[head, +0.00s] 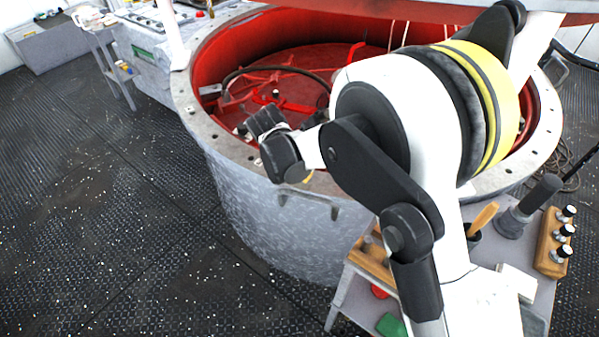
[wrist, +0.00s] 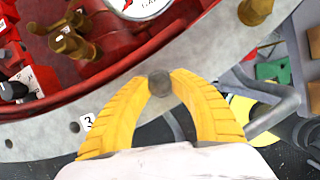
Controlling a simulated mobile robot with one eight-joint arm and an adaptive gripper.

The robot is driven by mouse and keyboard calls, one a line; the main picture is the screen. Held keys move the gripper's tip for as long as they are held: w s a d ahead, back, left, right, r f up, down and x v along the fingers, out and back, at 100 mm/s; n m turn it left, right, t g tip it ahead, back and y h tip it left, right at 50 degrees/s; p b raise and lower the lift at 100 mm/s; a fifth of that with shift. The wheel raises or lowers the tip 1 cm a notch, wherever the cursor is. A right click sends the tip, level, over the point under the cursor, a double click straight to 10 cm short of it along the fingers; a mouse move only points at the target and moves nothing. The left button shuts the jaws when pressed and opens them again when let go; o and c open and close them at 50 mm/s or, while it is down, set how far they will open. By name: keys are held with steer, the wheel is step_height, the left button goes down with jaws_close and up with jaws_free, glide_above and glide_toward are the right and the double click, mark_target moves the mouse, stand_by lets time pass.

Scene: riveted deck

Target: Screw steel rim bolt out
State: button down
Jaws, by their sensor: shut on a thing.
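The steel rim bolt (wrist: 159,83) shows as a dark grey round head between my fingertips in the wrist view. My gripper (wrist: 158,86) has two yellow ribbed fingers, shut on the bolt head from both sides. The bolt is over the grey rim (wrist: 40,142). Its shank is hidden, so I cannot tell how far it sits in its hole. In the head view the rim (head: 186,98) circles a large grey vessel with a red inside. My arm reaches over the vessel's near side there and hides the bolt.
In the wrist view, a number 3 tag (wrist: 88,122) and open holes mark the rim. A brass valve (wrist: 75,42) and a gauge (wrist: 140,6) lie beyond it. In the head view, a cart (head: 545,290) with a wooden rack (head: 551,243) stands lower right. Floor at left is clear.

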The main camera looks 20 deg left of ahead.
steer(key=n+y, duration=0.2)
steer(key=n, duration=0.3)
steer(key=shift+s+b, duration=0.1)
steer(key=shift+b, duration=0.2)
steer(key=shift+n, duration=0.4)
stand_by(1.0)
steer(key=c, duration=1.1)
jaws_free()
steer(key=v, duration=1.2)
steer(key=shift+s+d, duration=0.2)
steer(key=shift+f, duration=0.1)
